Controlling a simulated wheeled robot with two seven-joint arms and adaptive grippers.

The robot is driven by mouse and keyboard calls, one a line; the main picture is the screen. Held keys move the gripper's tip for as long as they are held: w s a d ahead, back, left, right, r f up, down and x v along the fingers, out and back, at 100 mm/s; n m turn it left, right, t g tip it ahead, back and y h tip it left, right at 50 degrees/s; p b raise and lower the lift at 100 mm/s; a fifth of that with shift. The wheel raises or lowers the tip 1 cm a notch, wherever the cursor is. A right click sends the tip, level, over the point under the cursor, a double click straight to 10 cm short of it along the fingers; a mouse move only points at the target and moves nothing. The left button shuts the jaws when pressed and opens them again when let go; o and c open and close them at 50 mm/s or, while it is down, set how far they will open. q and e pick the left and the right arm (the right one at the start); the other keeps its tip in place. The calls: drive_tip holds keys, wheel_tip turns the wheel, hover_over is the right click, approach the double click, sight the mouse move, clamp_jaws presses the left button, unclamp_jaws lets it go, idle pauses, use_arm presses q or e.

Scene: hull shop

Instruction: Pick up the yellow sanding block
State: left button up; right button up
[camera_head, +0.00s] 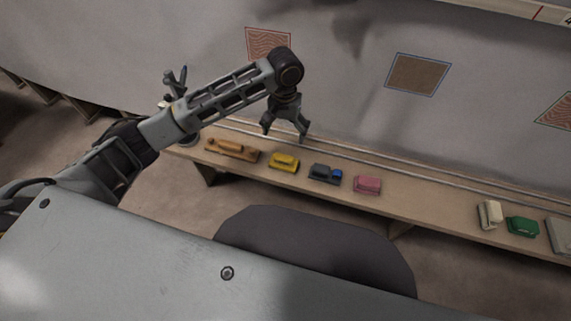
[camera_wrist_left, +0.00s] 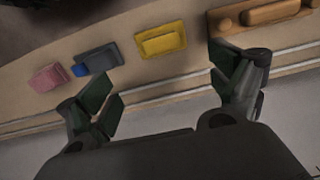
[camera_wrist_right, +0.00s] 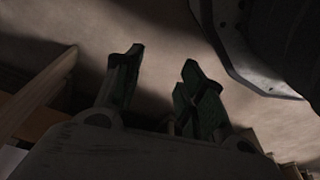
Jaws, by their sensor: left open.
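The yellow sanding block (camera_head: 284,162) lies on a long narrow bench, between an orange-brown wooden tool and a dark grey block. It also shows in the left wrist view (camera_wrist_left: 160,40), ahead of the fingers and apart from them. My left gripper (camera_head: 286,133) hangs above the bench's back edge, just behind the yellow block. It is open and empty, and its fingers (camera_wrist_left: 170,98) are spread wide. My right gripper (camera_wrist_right: 158,75) shows only in the right wrist view, open and empty over bare floor.
The bench (camera_head: 430,208) also bears the wooden tool (camera_head: 231,150), the dark grey block (camera_head: 325,173) with a blue part, a pink block (camera_head: 367,185), a cream block (camera_head: 490,214) and a green block (camera_head: 522,226). Rails run along its back. A grey hull wall (camera_head: 345,75) rises behind.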

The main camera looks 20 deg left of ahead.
use_arm(q)
drive_tip(key=shift+a, duration=0.1)
drive_tip(key=shift+f, duration=0.1)
drive_tip(key=b, duration=0.2)
hover_over(284, 157)
wheel_tip(284, 157, down, 7)
drive_tip(key=shift+w+r, duration=0.1)
drive_tip(key=shift+w, duration=0.05)
drive_tip(key=shift+f, duration=0.85)
use_arm(e)
wheel_tip(284, 157, up, 6)
drive_tip(key=a, duration=0.1)
drive_tip(key=shift+w+a+g, duration=0.3)
drive_tip(key=shift+w+a, duration=0.1)
drive_tip(key=shift+r, duration=0.1)
